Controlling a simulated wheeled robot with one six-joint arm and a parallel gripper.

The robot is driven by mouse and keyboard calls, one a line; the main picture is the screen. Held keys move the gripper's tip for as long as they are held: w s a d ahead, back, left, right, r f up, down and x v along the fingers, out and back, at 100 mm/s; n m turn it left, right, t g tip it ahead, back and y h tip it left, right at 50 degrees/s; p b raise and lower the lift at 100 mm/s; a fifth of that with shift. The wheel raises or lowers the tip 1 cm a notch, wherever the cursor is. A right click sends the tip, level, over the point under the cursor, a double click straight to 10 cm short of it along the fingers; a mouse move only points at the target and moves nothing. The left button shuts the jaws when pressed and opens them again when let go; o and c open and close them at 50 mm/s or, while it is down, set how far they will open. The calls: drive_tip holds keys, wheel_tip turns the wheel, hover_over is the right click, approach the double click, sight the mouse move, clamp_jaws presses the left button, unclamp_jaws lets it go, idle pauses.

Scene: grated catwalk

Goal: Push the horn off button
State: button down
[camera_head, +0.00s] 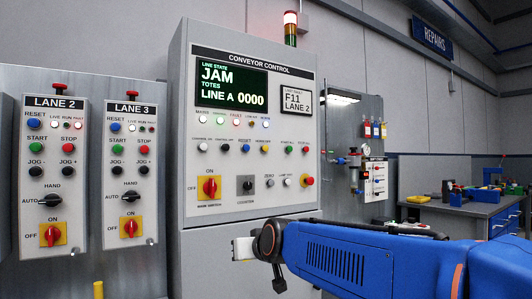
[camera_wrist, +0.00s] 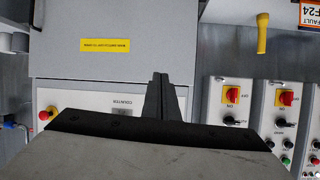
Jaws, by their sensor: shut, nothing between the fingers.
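The horn off button (camera_head: 264,148) is a small yellow button in the second row of controls on the grey conveyor control cabinet (camera_head: 185,250). It sits right of a blue reset button (camera_head: 245,148). I cannot make it out in the wrist view. My gripper (camera_wrist: 160,78) is shut and empty, its dark fingers close together in front of the cabinet, which looks upside down there. In the head view, the end of my arm (camera_head: 243,249) is low in front of the cabinet, below the button and apart from it. The fingertips are not clear there.
Two lane panels, lane 2 (camera_head: 52,182) and lane 3 (camera_head: 128,182), stand left of the cabinet. A yellow switch (camera_head: 210,188) and a red button (camera_head: 307,181) sit below the horn button. A workbench (camera_head: 465,212) is at the right.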

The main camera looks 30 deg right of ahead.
drive_tip(key=w+d+r+m+t+h, duration=0.2)
drive_tip(key=w+d+r, duration=0.4)
drive_tip(key=r, duration=0.3)
drive_tip(key=w+d+r+m+t+h, duration=0.1)
drive_tip(key=w+d+r+t+h, duration=0.2)
drive_tip(key=w+d+r, duration=0.4)
drive_tip(key=w+d+r+m+h, duration=0.1)
drive_tip(key=d+r+m+h, duration=0.4)
drive_tip(key=r, duration=0.8)
drive_tip(key=d+h, duration=0.3)
drive_tip(key=d, duration=0.2)
drive_tip(key=shift+w+d+r+t+h, duration=0.2)
drive_tip(key=shift+w+d+t+h, duration=0.1)
drive_tip(key=shift+d, duration=0.05)
drive_tip(key=shift+w, duration=0.1)
approach(267, 150)
drive_tip(key=w+d+r, duration=0.2)
drive_tip(key=d+r, duration=0.2)
drive_tip(key=shift+r, duration=0.3)
drive_tip(key=shift+w, duration=1.3)
idle(0.8)
drive_tip(key=shift+s, duration=1.2)
